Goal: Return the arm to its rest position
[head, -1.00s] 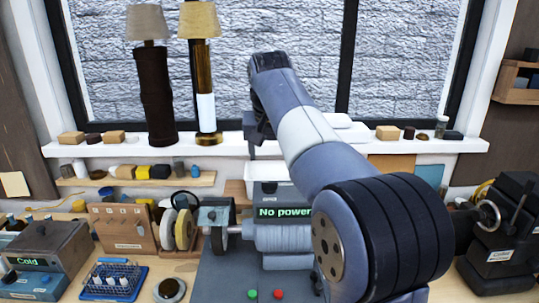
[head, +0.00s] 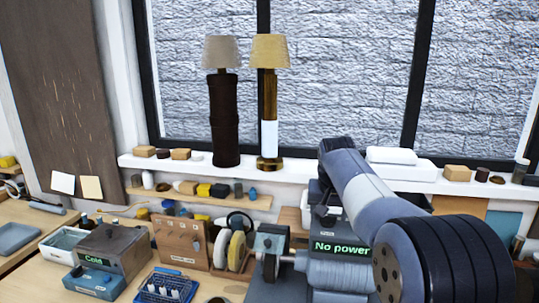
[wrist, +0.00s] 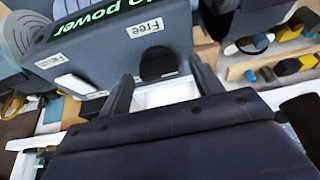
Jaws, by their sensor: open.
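My arm (head: 365,195) rises from the lower right of the head view and bends at the top in front of the window sill. My gripper (wrist: 160,82) shows in the wrist view with its two dark fingers apart and nothing between them. In that view the fingers are in front of a grey box labelled "Free" (wrist: 120,55), with a green "No power" display. In the head view the arm partly hides the "No power" unit (head: 340,247), and the gripper is mostly hidden behind the arm.
Two lamps, one dark (head: 224,120) and one brass (head: 269,130), stand on the window sill (head: 300,170). The bench holds a grinder-like machine (head: 270,243), a "Cold" unit (head: 112,250) and a blue rack (head: 165,287). A small shelf (head: 255,201) holds several small items.

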